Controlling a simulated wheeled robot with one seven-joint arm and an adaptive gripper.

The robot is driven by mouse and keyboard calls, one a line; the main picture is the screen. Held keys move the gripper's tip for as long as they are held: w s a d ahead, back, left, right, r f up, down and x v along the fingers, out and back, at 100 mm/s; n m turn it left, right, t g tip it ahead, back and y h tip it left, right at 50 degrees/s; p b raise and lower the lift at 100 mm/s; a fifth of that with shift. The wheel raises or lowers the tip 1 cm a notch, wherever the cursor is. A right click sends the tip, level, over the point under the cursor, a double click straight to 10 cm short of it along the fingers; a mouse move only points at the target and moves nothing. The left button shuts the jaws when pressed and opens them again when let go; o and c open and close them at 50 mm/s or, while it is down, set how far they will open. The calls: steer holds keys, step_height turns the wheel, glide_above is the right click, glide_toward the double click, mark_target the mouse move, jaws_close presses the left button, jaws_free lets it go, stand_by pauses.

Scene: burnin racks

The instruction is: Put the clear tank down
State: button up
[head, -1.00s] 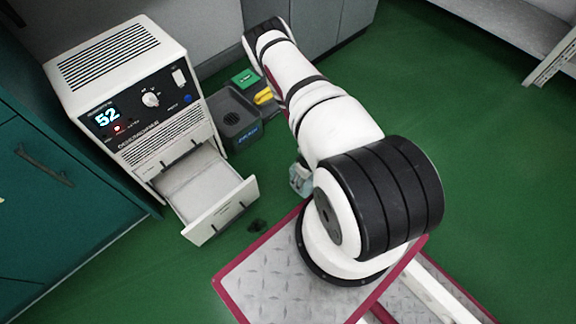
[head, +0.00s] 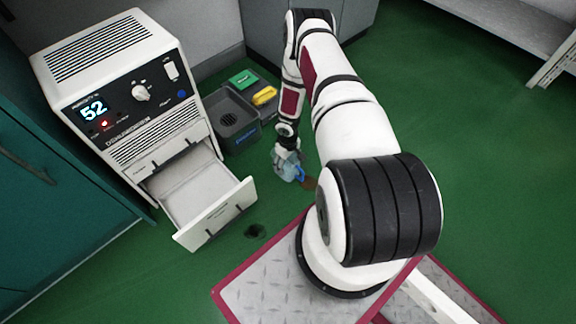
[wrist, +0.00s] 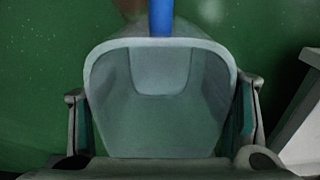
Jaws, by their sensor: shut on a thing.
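The clear tank (head: 288,168) is a bluish see-through container with a blue part at its edge. My gripper (head: 288,150) is shut on it, low over the green floor, to the right of the open drawer. In the wrist view the tank (wrist: 160,100) fills the middle, between my gripper's two fingers (wrist: 162,118), with a blue bar (wrist: 161,18) at its far side. Whether the tank's bottom touches the floor cannot be told.
A white dehumidifier (head: 125,85) showing 52 stands at left with its drawer (head: 215,214) pulled out and empty. A dark drain bin (head: 232,120) and a box with green and yellow items (head: 258,88) stand behind. A dark floor spot (head: 255,231) lies near the drawer. Green floor is free at right.

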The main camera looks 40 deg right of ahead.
steer(key=shift+f, duration=0.75)
steer(key=o, duration=1.3)
